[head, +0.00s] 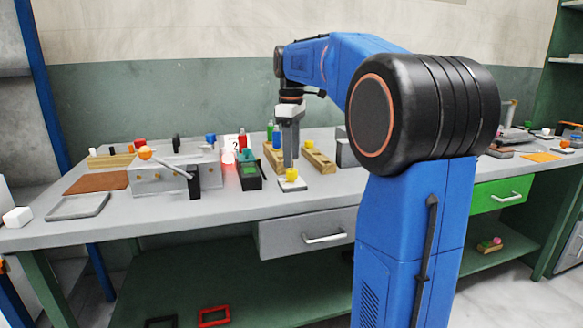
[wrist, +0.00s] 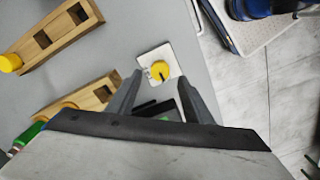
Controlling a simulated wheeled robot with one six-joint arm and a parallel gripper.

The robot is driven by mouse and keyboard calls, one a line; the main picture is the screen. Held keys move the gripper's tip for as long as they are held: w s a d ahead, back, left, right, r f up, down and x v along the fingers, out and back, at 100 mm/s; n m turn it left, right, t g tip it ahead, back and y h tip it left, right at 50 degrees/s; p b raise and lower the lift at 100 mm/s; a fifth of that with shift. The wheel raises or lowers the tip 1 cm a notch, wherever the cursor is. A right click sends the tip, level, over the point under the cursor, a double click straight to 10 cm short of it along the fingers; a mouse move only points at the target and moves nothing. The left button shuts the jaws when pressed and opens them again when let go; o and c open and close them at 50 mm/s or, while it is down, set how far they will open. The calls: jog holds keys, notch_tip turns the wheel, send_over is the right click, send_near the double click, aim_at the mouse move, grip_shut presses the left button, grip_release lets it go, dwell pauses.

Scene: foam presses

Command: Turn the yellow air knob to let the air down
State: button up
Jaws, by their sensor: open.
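The yellow air knob (head: 291,174) sits on a small white plate (head: 292,185) near the front edge of the bench. In the wrist view the knob (wrist: 160,70) is round with a dark pointer line, on its pale square plate (wrist: 147,57). My gripper (head: 290,164) points down above the knob. In the wrist view my gripper's fingers (wrist: 160,80) are spread, with the knob between and slightly beyond their tips. The gripper is open and holds nothing. I cannot tell the exact height of the tips over the knob.
A dark device with a green top (head: 249,175) stands just left of the knob. Wooden blocks with slots (head: 320,161) lie behind and right. A metal tray (head: 78,206) is at the left. The bench around the plate is mostly clear.

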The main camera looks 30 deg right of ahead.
aim_at(292, 170)
jog(key=shift+f, duration=2.15)
jog(key=c, duration=1.1)
